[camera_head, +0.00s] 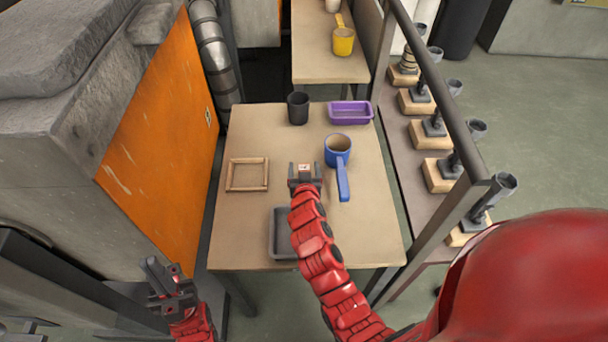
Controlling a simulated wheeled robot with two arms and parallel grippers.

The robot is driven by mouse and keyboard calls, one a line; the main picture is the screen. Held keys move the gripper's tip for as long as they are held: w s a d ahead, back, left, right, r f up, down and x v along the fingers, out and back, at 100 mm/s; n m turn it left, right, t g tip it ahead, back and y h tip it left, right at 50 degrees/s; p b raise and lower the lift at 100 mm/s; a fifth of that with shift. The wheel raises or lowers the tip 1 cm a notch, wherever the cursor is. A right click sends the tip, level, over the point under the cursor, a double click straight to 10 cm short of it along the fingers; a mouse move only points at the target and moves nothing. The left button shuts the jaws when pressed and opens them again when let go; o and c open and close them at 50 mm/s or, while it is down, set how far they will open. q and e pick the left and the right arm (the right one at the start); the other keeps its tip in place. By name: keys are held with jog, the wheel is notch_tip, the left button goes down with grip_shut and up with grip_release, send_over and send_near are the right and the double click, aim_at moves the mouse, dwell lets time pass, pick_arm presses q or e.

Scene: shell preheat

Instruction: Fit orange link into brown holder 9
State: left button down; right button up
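I cannot pick out an orange link for certain. No number 9 is readable on any holder. A light brown square wooden frame (230,175) lies flat on the left of the table. My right gripper (304,171) is over the middle of the table, between the frame and a blue handled cup (337,145). A small pale patch with a reddish mark shows between its fingers; I cannot tell whether it is a held piece. My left gripper (165,272) is off the table's front left corner, with its fingers apart and nothing seen between them.
On the table (365,235) are a black cup (298,108), a purple tray (350,113) and a grey tray (275,235), partly behind my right arm. An orange panel (165,130) stands left. A rail (440,95) and wooden-based stands (430,134) are right. A yellow mug (343,42) stands on the far table.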

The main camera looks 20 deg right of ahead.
jog(key=c, duration=1.2)
jog(key=shift+r, duration=0.15)
